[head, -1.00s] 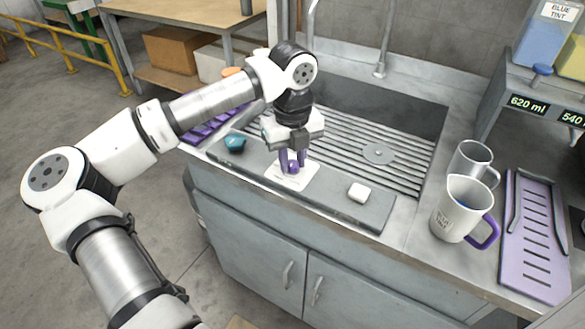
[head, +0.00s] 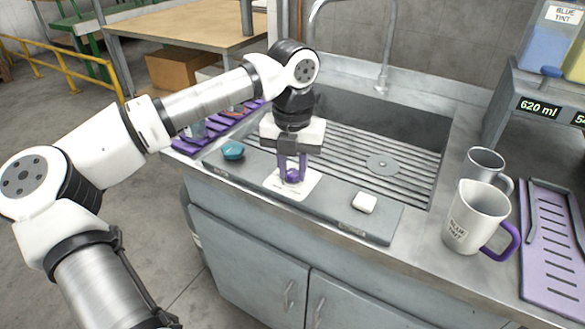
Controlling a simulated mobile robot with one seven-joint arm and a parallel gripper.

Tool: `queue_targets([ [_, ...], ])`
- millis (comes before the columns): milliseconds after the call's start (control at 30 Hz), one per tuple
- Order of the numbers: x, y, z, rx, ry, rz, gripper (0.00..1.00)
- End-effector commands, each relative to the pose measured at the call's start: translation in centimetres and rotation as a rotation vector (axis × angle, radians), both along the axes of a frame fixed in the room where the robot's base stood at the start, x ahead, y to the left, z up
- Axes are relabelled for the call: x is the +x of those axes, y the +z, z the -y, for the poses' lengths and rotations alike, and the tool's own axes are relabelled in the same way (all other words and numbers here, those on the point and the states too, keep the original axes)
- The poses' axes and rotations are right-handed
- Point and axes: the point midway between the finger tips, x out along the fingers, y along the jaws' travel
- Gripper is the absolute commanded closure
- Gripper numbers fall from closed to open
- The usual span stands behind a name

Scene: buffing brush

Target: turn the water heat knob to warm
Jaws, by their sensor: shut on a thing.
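A purple knob (head: 292,176) sits on a white square plate (head: 307,186) on the grey panel (head: 340,215) along the front of the sink. My gripper (head: 292,170) points straight down with its purple fingers closed around the knob. The fingers hide most of the knob, and I cannot read its setting or any marks on the plate.
On the panel, a teal knob (head: 233,150) is left of my gripper and a white block (head: 365,202) is right. The sink basin (head: 400,125) and faucet (head: 383,75) are behind. A white mug (head: 474,218), grey mug (head: 484,161) and purple slotted tray (head: 556,240) stand right.

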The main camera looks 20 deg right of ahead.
Motion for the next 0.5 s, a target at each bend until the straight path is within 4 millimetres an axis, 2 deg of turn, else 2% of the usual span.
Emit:
queue_targets([
  [467, 0.12, 0.17, 0.05, -0.004, -0.009, 0.004, 0.98],
  [500, 0.12, 0.17, 0.06, -0.004, -0.009, 0.004, 0.7],
])
